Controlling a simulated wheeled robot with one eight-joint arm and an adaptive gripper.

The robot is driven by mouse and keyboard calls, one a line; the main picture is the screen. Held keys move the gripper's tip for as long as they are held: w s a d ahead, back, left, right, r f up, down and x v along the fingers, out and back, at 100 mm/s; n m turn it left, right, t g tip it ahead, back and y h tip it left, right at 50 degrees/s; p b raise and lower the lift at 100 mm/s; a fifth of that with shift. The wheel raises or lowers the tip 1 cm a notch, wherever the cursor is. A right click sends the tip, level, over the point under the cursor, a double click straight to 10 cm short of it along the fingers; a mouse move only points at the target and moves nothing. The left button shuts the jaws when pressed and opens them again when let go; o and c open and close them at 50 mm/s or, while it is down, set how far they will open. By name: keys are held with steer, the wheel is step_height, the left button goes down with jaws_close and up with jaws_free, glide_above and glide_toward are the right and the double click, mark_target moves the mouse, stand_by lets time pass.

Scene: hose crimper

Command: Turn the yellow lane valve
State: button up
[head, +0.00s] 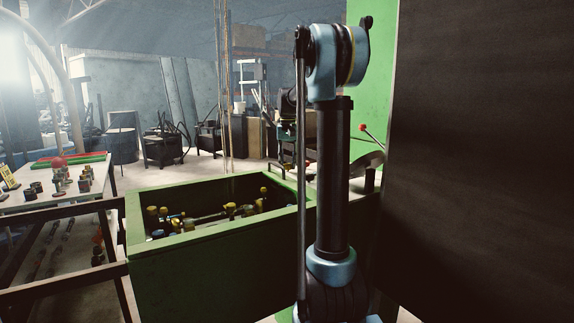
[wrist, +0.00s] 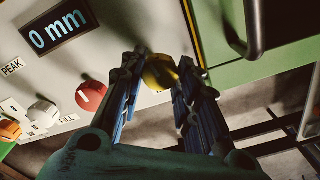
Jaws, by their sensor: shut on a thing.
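The yellow lane valve (wrist: 160,72) shows in the wrist view as a rounded yellow knob on a pale control panel (wrist: 125,20). My gripper (wrist: 158,75) has one finger on each side of the knob and is shut on it. The fingers cover part of its sides, and its turn angle cannot be read. In the head view my arm stands upright in the middle, and I cannot make out the valve there.
A red knob (wrist: 91,95), a white knob (wrist: 43,112) and an orange knob (wrist: 9,130) sit left of the fingers. A display (wrist: 59,28) reads 0 mm. A green bin (head: 215,240) holds several fittings. A dark panel (head: 485,160) fills the head view's right side.

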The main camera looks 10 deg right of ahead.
steer(key=shift+w+m, duration=0.15)
steer(key=shift+m, duration=0.85)
steer(key=o, duration=1.1)
step_height(320, 180, up, 12)
steer(key=shift+f, duration=0.1)
